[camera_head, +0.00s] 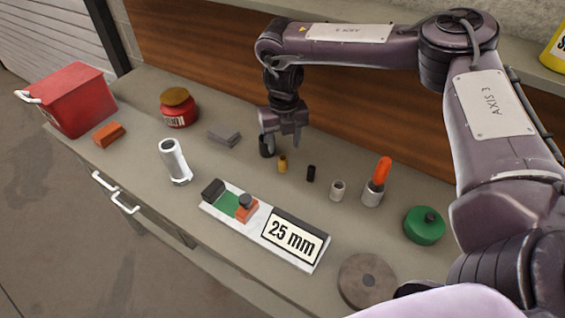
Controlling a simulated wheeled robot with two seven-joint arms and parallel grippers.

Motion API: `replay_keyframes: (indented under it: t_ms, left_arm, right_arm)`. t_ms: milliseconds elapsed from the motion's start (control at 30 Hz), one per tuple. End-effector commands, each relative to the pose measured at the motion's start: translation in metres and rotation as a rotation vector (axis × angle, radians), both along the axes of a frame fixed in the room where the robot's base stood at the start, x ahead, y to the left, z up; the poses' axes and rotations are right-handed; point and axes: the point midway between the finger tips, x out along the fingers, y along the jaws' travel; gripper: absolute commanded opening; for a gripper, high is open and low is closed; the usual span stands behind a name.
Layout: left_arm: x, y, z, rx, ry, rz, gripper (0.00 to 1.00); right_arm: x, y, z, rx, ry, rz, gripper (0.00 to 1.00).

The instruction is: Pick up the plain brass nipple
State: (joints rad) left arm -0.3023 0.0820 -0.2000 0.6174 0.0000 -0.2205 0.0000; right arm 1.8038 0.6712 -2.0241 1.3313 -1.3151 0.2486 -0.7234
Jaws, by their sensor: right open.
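The plain brass nipple (282,164) is a small yellow-brown cylinder standing on the grey bench top, near the middle of the head view. My right gripper (285,146) reaches down from above, its jaws open and empty. In the picture its fingertips are just above and behind the nipple; I cannot tell whether they touch it. My left gripper is out of view.
A small black cylinder (311,173) and a pale fitting (337,190) stand to the right. A white "25 mm" board (253,236) lies in front. A grey angled piece (224,137) lies left.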

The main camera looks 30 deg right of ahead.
Motion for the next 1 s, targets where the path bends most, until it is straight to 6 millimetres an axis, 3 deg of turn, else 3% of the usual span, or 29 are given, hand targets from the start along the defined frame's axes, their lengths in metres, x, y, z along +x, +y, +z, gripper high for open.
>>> replay_keyframes:
  t_ms: [500,800,1000]
  left_arm:
    - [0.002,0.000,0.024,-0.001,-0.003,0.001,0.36]
    - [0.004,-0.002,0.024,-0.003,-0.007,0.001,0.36]
    - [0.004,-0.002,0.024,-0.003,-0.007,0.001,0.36]
  right_arm:
    - [0.002,0.001,-0.064,-0.001,0.002,0.000,0.50]
    - [0.003,0.001,-0.070,0.000,0.000,0.000,0.50]
    - [0.003,0.001,-0.070,0.000,0.000,0.000,0.23]
